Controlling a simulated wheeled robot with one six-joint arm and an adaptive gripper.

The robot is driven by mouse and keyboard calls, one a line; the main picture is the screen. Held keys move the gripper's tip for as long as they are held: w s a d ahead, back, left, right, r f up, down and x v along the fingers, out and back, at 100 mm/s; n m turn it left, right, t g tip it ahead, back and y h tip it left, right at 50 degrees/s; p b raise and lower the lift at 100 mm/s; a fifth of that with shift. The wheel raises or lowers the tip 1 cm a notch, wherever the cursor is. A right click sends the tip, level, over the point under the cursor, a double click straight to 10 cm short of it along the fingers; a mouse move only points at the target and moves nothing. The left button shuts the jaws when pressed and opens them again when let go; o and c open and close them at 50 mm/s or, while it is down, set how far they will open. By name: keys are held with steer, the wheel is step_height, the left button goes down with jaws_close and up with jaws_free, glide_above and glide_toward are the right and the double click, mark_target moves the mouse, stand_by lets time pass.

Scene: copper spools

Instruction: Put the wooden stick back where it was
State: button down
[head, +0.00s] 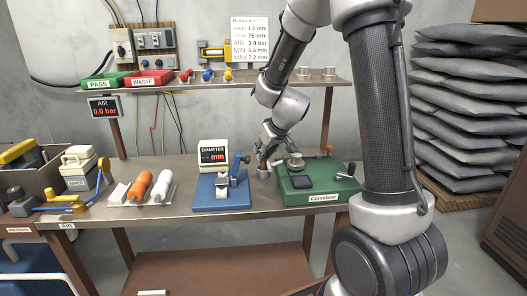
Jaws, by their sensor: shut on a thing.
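My gripper (265,153) is over the rear of the bench, between the blue diameter gauge (222,190) and the green curvemeter base (325,192). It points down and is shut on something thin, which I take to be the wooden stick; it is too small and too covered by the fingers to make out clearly. A small grey metal cup (264,172) stands just below the fingertips, at the left edge of the green base. I cannot tell whether the stick is inside the cup or above it.
The green base carries a metal knob, a dark pad and a crank handle. Orange and white spools (150,187) lie at left. The upper shelf (185,86) holds green PASS (103,82) and red WASTE (149,79) trays.

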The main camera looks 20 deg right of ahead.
steer(key=c, duration=1.3)
jaws_free()
steer(key=shift+c, duration=0.2)
steer(key=shift+s+r, duration=0.1)
steer(key=shift+r, duration=0.25)
steer(key=v, duration=1.1)
steer(key=s+d+r+m+g, duration=0.1)
steer(key=s+d+r, duration=0.1)
steer(key=s, duration=1.1)
steer(key=s+d+r+m+g+h, duration=0.1)
steer(key=s+d+r, duration=0.1)
steer(key=s, duration=1.1)
steer(key=shift+s+r+g, duration=0.2)
steer(key=shift+s+g, duration=0.2)
